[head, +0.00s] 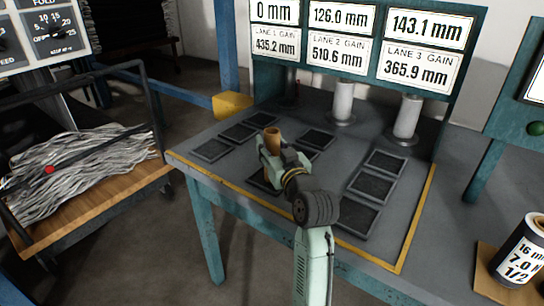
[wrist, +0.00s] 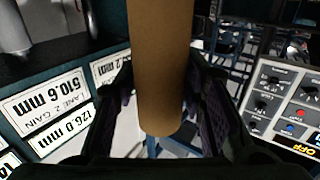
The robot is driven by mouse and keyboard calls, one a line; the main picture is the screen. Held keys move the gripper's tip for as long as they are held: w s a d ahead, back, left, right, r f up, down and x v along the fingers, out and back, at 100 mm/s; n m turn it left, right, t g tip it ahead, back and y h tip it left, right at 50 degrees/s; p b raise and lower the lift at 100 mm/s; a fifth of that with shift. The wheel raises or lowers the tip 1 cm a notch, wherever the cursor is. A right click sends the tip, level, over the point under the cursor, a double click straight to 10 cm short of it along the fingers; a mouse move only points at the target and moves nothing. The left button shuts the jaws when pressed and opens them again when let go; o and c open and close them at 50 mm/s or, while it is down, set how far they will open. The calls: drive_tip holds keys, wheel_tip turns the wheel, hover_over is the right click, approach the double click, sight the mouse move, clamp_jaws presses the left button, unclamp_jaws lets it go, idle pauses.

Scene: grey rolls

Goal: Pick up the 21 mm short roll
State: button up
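A plain brown cardboard roll (head: 272,138) stands roughly upright between the fingers of my gripper (head: 278,158), over the grey table. In the wrist view the same roll (wrist: 160,70) fills the middle, with the fingers of my gripper (wrist: 160,105) close against both its sides. My gripper looks shut on it. One end of the roll shows in the wrist view.
The grey table (head: 330,152) has several dark square pads. Two grey rolls, one on the left (head: 343,102) and one on the right (head: 407,117), stand at the back below the readout panel (head: 361,50). A labelled roll (head: 520,252) stands at the far right. A cart (head: 100,205) is left.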

drive_tip(key=c, duration=0.6)
drive_tip(key=shift+r, duration=0.1)
